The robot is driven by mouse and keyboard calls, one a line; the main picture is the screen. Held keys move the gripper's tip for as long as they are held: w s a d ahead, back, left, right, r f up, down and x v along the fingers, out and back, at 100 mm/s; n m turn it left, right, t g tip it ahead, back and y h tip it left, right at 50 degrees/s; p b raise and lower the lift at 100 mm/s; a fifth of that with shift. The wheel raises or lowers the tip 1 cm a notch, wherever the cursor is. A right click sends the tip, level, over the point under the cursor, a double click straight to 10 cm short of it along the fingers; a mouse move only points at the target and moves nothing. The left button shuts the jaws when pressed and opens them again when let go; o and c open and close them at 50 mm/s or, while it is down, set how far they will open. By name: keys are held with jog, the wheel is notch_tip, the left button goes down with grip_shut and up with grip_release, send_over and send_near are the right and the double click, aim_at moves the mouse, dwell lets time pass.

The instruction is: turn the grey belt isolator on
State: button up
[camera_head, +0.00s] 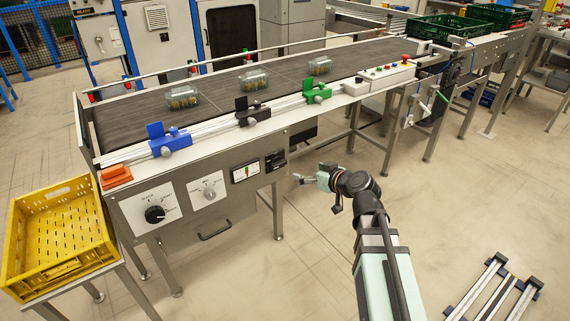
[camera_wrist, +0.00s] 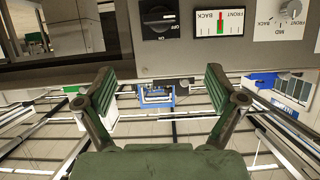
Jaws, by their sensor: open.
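The belt isolator shows in the wrist view as a black plate (camera_wrist: 158,32) with a grey rotary handle (camera_wrist: 158,17) and OFF and ON lettering. In the head view the isolator (camera_head: 276,160) is small and dark, at the right end of the conveyor's front panel. Its handle setting is not clear. My gripper (camera_head: 303,178) is open and empty, in front of the panel, a little right of and below the isolator in the head view. In the wrist view my gripper (camera_wrist: 160,85) has its fingers wide apart, with the isolator beyond them near the top edge.
A FRONT/BACK gauge (camera_head: 245,171) sits beside the isolator, then a grey knob (camera_head: 209,193) and a larger black knob (camera_head: 155,213). A drawer-like handle (camera_head: 214,231) juts out below. Coloured clamps line the belt edge. A yellow crate (camera_head: 60,285) stands left.

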aim_at(280, 163)
jog(key=p+x, duration=0.1)
jog(key=x, duration=1.6)
jog(key=shift+w+a+f, duration=0.1)
jog(key=shift+a+f, duration=0.05)
jog(key=shift+f, duration=0.05)
jog(key=c, duration=1.1)
